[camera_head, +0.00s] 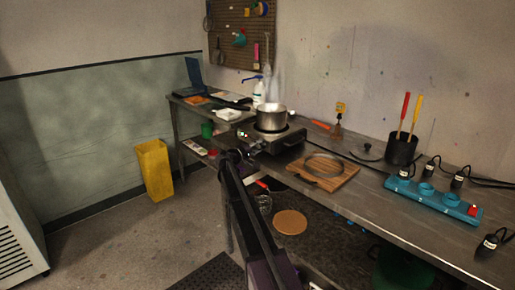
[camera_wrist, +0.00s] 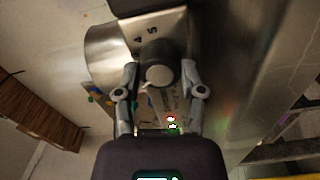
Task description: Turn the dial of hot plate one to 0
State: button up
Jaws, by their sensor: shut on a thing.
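The hot plate (camera_head: 283,142) stands on the steel counter with a metal pot (camera_head: 271,119) on top. It is the only hot plate I can make out. Its dial (camera_wrist: 156,54) is a dark round knob with a paler cap, seen in the wrist view. Partly readable digits, perhaps 4 and 5, are printed beside it. My gripper (camera_wrist: 159,76) has one finger on each side of the dial and is shut on it. In the head view my gripper (camera_head: 237,156) is at the plate's front, and the dial is hidden. I cannot read the dial's setting.
A wooden board (camera_head: 345,178) with a ring lies right of the plate. Farther right are a black utensil pot (camera_head: 401,151) and a teal power strip (camera_head: 430,201). A yellow bin (camera_head: 154,170) stands on the floor.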

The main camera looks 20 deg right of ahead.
jog(key=n, duration=0.6)
jog(key=shift+d+n, duration=0.1)
jog(key=shift+n, duration=0.2)
jog(key=n, duration=0.6)
jog(key=shift+n, duration=0.3)
jog(key=o, duration=1.1)
jog(key=shift+o, duration=0.2)
jog(key=v, duration=1.2)
